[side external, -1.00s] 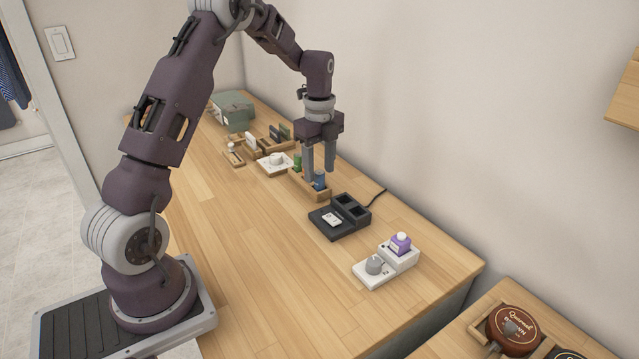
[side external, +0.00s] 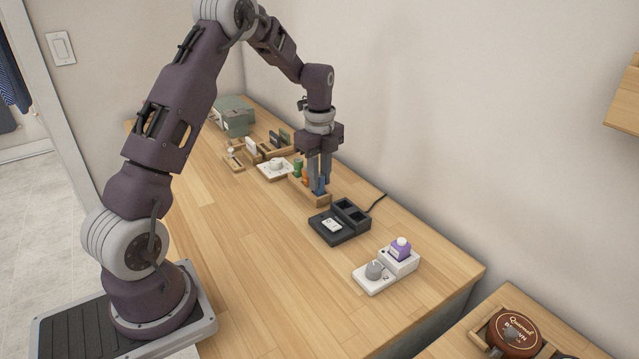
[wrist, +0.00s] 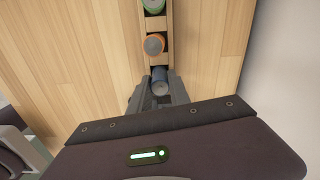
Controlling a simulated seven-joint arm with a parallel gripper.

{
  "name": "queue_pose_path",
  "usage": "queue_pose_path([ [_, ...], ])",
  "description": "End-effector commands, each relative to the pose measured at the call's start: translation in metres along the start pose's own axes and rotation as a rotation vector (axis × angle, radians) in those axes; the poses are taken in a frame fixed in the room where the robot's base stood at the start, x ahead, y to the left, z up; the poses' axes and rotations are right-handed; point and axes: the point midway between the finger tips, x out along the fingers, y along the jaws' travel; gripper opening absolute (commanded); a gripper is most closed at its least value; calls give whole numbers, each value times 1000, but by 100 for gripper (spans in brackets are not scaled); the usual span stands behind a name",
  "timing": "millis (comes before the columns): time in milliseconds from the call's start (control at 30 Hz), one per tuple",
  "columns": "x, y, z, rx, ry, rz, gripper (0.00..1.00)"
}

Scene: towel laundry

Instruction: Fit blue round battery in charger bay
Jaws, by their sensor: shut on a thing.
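The blue round battery (wrist: 160,86) stands at the near end of a wooden rack (side external: 323,200); it also shows in the side external view (side external: 322,184). My gripper (side external: 319,186) points down with its fingers on either side of the battery, shut on it; in the wrist view its fingers (wrist: 159,92) flank the battery. The battery still appears to be at its place in the rack; whether it is lifted at all I cannot tell. The black charger (side external: 340,222) lies just to the right, with two square bays at its back and a white label on its front part.
An orange battery (wrist: 154,44) and a green battery (side external: 298,168) stand in the same rack. A white stand with a purple bottle (side external: 400,249) is right of the charger. The table front is clear.

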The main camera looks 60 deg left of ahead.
Motion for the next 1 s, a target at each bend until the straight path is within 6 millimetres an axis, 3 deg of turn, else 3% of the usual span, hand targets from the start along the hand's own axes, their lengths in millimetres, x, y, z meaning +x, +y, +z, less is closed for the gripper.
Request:
queue_pose_path([
  [200, -56, -2, 0, 1, -1, -7, 0],
  [333, -81, -1, -1, 1, -2, -5, 0],
  [400, -85, -2, -10, 3, -1, -2, 0],
  [600, -70, -3, -65, 6, 1, 1, 0],
  [700, -63, -2, -80, 3, 0, 0, 0],
  [1000, -36, -2, -82, 0, 0, 0, 0],
])
